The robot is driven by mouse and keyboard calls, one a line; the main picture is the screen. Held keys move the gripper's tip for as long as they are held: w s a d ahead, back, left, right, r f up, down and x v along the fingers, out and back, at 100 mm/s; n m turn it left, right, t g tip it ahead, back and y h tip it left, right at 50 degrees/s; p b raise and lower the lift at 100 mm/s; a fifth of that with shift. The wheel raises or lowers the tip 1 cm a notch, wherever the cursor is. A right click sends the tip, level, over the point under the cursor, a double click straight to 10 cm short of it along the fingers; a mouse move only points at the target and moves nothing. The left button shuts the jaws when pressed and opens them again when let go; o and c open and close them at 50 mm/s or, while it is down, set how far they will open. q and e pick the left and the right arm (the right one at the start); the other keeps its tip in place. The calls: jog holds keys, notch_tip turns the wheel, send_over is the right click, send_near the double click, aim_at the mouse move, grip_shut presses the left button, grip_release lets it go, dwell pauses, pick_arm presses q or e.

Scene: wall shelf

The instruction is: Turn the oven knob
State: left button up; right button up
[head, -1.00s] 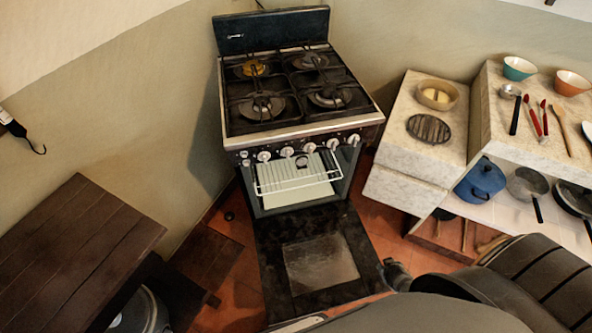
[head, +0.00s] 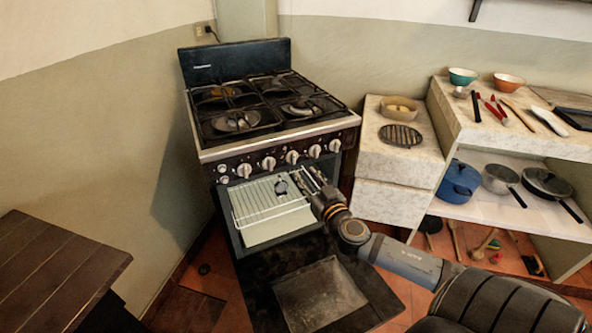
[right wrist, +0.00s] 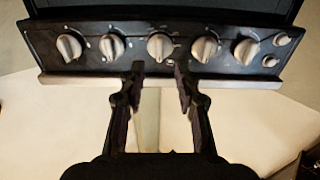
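The oven's front panel carries a row of several pale round knobs; the middle knob (head: 291,157) sits just above my right gripper (head: 307,178) in the head view. In the right wrist view, this right gripper (right wrist: 159,70) has its two dark fingers apart, with nothing between them. The middle knob (right wrist: 160,46) shows just beyond the fingertips and lines up with the gap between them. I cannot tell whether the fingertips touch the panel. The oven (head: 226,143) has its door (head: 385,292) folded down. My left gripper is out of view.
A wire rack (head: 270,205) shows in the open oven, behind my gripper. Black burner grates cover the stove top. A stone counter (head: 380,160) stands to the right, with a blue pot (head: 458,182) and pans on its shelf. A dark wooden table (head: 55,270) is at lower left.

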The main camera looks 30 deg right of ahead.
aim_at(294, 161)
jog(key=w, duration=0.4)
jog(key=w+d, duration=0.1)
jog(key=w, duration=0.1)
jog(key=shift+w, duration=0.45)
grip_shut()
